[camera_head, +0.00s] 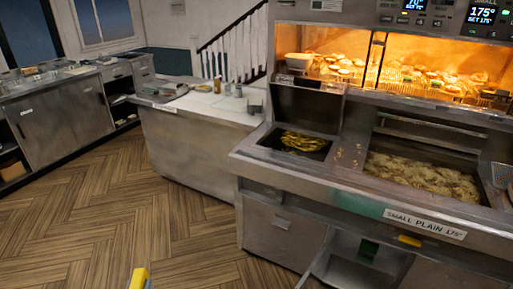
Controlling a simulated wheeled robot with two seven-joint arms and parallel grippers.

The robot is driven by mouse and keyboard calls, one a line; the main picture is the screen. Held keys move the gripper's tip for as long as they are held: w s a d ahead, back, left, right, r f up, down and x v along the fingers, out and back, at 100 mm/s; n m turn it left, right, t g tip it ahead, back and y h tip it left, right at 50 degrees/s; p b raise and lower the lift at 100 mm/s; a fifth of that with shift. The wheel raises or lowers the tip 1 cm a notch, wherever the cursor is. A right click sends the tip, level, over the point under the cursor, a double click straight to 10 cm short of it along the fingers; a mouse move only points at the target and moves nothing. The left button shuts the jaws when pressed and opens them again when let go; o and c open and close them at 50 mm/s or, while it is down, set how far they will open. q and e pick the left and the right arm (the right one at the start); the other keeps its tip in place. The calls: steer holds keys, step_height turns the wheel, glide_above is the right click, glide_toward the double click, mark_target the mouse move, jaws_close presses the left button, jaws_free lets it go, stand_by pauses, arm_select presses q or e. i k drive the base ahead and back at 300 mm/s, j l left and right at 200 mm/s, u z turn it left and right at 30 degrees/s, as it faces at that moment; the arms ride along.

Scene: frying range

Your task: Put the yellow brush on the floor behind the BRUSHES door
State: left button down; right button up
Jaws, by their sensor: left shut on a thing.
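A yellow piece, which I take to be the yellow brush (138,278), shows at the bottom edge, left of the middle. Most of it is cut off by the frame. My left gripper (148,285) is barely in view there, shut on it, over the wooden floor (95,225). My right gripper is not in view. No door label that I can read says BRUSHES. A shut steel door (283,235) under the range has a small label, too small to read. Right of it a door (318,264) stands open on a cupboard with a green thing (369,248) inside.
The frying range (300,180) fills the right side, with a "SMALL PLAIN" label (425,223) and a yellow piece (410,240) on its front. A steel counter (190,140) stands behind, cabinets (65,125) at the left. The wooden floor between is clear.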

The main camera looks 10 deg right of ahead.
mark_target(341, 270)
steer(key=l+z, duration=0.2)
steer(key=l, duration=0.2)
steer(key=l+z, duration=0.2)
steer(key=l, duration=0.25)
steer(key=i+l+z, duration=0.2)
steer(key=l, duration=0.15)
steer(key=l+z, duration=0.2)
steer(key=l, duration=0.25)
steer(key=i+l+z, duration=0.2)
steer(key=l, duration=0.15)
steer(key=i+l, duration=0.1)
steer(key=l, duration=0.2)
steer(key=i+l, duration=0.1)
steer(key=l, duration=0.15)
